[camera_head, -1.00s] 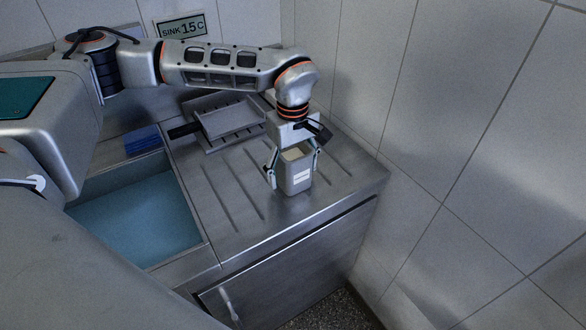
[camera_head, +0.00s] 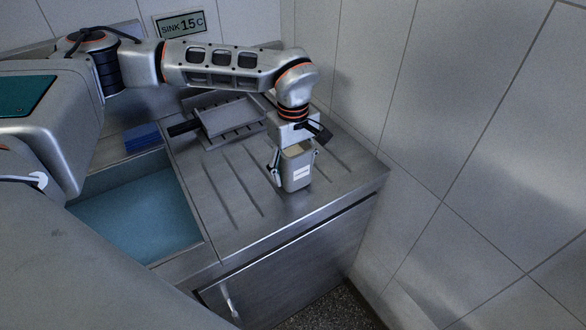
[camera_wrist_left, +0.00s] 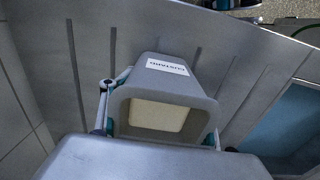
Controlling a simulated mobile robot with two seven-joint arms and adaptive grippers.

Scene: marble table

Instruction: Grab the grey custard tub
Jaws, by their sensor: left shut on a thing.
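The grey custard tub (camera_head: 298,172) is at the right part of the metal drainboard, upright, with a white label on its front. In the left wrist view the tub (camera_wrist_left: 170,82) shows its open mouth, pale contents and a label reading custard. My left gripper (camera_head: 296,163) comes down from above and is shut on the tub, one finger on each side of it. In the left wrist view its fingers (camera_wrist_left: 160,125) flank the tub's walls. I cannot tell whether the tub's base touches the drainboard. My right gripper is not in view.
The grooved drainboard (camera_head: 222,190) is clear left of the tub. A grey tray with a dark handle (camera_head: 232,117) lies behind it. A sink basin with blue water (camera_head: 140,215) is at left, a blue sponge (camera_head: 142,138) at its back edge. A tiled wall (camera_head: 450,150) rises at right.

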